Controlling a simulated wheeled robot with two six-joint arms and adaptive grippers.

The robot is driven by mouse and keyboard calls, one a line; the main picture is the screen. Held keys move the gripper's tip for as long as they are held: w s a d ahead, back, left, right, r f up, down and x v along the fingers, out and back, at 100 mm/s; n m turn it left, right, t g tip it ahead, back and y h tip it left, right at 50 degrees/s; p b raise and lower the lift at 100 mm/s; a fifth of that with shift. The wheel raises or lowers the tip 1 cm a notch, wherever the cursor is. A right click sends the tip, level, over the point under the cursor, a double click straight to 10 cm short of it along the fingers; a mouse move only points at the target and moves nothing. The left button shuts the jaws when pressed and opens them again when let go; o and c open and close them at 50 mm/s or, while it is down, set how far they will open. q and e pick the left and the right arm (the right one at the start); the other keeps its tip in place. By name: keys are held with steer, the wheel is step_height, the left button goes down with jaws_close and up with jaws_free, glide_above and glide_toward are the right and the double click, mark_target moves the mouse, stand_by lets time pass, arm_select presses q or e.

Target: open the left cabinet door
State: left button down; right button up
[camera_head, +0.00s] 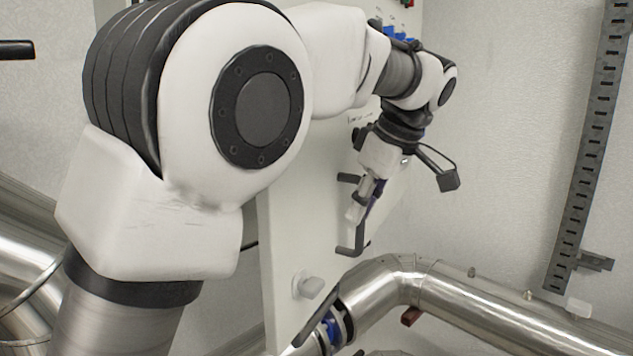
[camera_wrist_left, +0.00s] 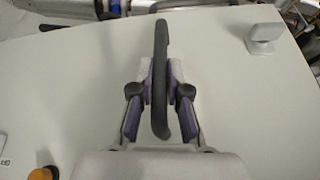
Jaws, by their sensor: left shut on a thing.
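The white cabinet door (camera_head: 290,235) stands in the middle of the head view, partly hidden behind my left arm. Its black handle (camera_head: 352,248) sticks out below my left gripper (camera_head: 362,205). In the left wrist view the handle (camera_wrist_left: 160,60) runs upright between the purple-padded fingers of the left gripper (camera_wrist_left: 160,88). The fingers are shut on it from both sides. The door face (camera_wrist_left: 85,75) fills most of that view. I cannot tell from these frames whether the door is ajar. My right gripper is not in view.
A shiny metal pipe (camera_head: 470,298) bends across the lower right, close to the door. A pale knob (camera_head: 310,287) sits low on the door, and also shows in the wrist view (camera_wrist_left: 265,38). A slotted rail (camera_head: 590,140) stands on the right wall. Blue parts (camera_head: 400,32) sit high on the panel.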

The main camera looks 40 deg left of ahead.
arm_select(q)
steer(key=w+d+p, duration=0.2)
steer(key=d+p, duration=0.1)
steer(key=d, duration=0.4)
steer(key=shift+w+d+f, duration=0.15)
steer(key=shift+w+d, duration=0.1)
steer(key=shift+d, duration=0.1)
steer(key=c, duration=1.2)
jaws_free()
steer(key=shift+a, duration=0.1)
steer(key=shift+o, duration=0.2)
steer(key=v, duration=1.2)
steer(key=shift+w+d, duration=0.25)
steer(key=shift+w, duration=0.05)
steer(key=shift+f, duration=0.15)
